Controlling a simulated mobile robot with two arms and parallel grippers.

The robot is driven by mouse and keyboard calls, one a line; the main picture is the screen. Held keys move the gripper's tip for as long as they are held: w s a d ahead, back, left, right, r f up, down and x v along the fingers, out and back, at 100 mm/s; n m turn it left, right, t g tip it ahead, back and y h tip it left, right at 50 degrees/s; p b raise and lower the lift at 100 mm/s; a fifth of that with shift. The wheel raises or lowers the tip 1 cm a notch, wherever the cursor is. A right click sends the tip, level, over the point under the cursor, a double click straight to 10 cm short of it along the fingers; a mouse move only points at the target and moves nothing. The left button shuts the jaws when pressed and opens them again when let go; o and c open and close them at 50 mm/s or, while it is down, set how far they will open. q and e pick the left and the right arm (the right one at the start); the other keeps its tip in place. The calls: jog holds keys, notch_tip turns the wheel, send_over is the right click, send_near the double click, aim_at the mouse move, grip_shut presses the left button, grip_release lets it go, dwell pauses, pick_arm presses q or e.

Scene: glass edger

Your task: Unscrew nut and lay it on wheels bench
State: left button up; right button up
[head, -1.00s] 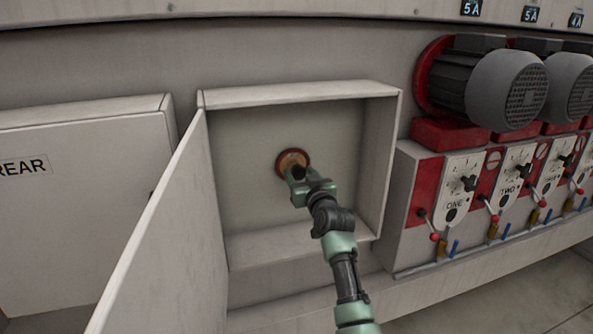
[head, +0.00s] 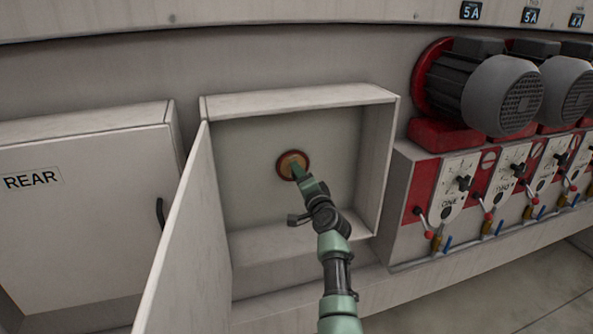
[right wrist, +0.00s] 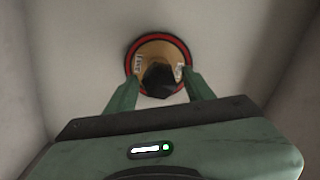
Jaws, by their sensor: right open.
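A brown-orange disc with a red rim (head: 285,160) is on the back wall of the open cabinet, and it shows in the right wrist view (right wrist: 150,51). A black faceted nut (right wrist: 159,79) sits at its middle; in the head view my gripper hides it. My right gripper (head: 297,171) reaches into the cabinet to the disc. In the right wrist view its two green fingers (right wrist: 162,86) are apart, one on each side of the nut. I cannot tell whether they touch it. My left gripper and the wheels bench are not identifiable in view.
The cabinet door (head: 185,245) stands open at the left of my arm. The cabinet's right side wall (head: 379,168) is close to my arm. A closed cabinet marked REAR (head: 90,215) is at the left. Motors (head: 505,95) and levered panels (head: 455,195) line the right.

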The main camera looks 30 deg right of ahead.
grip_shut()
jog(key=n, duration=2.7)
jog(key=shift+n+p, duration=0.3)
jog(key=shift+p, duration=0.1)
grip_release()
